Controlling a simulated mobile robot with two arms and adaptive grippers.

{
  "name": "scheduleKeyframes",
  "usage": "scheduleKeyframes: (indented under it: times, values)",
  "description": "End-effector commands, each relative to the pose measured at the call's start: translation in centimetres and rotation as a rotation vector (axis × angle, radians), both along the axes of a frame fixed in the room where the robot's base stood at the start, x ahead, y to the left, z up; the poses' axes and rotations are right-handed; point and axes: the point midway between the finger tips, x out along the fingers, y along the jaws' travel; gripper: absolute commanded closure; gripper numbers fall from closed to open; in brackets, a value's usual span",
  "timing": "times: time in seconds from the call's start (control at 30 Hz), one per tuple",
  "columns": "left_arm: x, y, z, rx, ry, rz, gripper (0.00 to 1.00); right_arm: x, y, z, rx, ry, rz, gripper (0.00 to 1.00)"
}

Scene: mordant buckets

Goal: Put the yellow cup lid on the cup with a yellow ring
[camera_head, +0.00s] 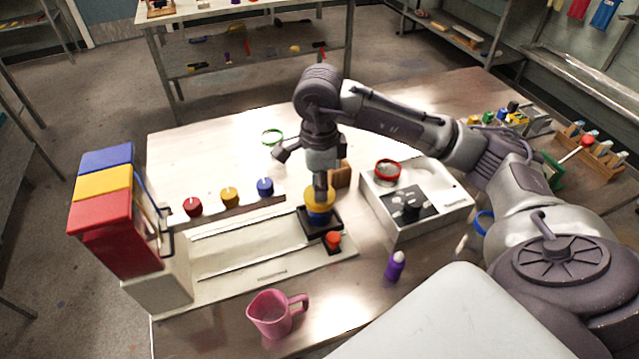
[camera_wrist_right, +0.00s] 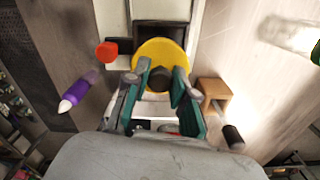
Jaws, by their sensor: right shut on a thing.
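My right gripper (camera_head: 321,188) points down and is shut on the yellow cup lid (camera_head: 318,198). In the right wrist view my right gripper (camera_wrist_right: 161,85) has its fingers on either side of the dark knob of the yellow lid (camera_wrist_right: 160,48). Directly below the lid is a blue part (camera_head: 320,218), which looks like the cup's body or contents, above a black square stand (camera_head: 308,231). The lid hides the cup's rim, so its yellow ring and the lid's contact with it cannot be made out. My left gripper is not in view.
A dispenser with blue, yellow and red blocks (camera_head: 112,225) stands left. A red button (camera_head: 333,241) is beside the stand. A purple bottle (camera_head: 395,266), pink jug (camera_head: 277,312), white machine (camera_head: 433,210) and wooden block (camera_head: 341,174) are nearby. A green-ringed cup (camera_head: 272,137) stands behind.

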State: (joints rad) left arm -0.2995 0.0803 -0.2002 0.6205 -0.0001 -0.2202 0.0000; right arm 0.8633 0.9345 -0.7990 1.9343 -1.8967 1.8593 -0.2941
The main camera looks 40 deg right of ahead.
Motion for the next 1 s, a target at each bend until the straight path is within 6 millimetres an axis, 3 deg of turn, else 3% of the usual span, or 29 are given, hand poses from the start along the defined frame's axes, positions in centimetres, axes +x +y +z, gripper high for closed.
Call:
scheduleKeyframes:
  times: [0.33, 0.37, 0.53, 0.83, 1.0]
  values:
    - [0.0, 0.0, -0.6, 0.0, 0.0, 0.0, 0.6, 0.0, 0.0, -0.6, 0.0, 0.0, 0.0, 1.0]
    - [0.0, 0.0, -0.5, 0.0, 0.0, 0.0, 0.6, 0.0, 0.0, -0.5, 0.0, 0.0, 0.0, 0.72]
    - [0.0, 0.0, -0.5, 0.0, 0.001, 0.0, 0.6, 0.0, 0.0, -0.5, 0.0, 0.0, 0.0, 0.46]
    - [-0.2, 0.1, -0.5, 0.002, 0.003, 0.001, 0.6, 0.0, 0.0, -0.4, 0.0, 0.0, 0.0, 0.46]
    - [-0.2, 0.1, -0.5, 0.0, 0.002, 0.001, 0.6, 0.1, 0.0, 1.3, 0.001, -0.005, -0.001, 0.46]
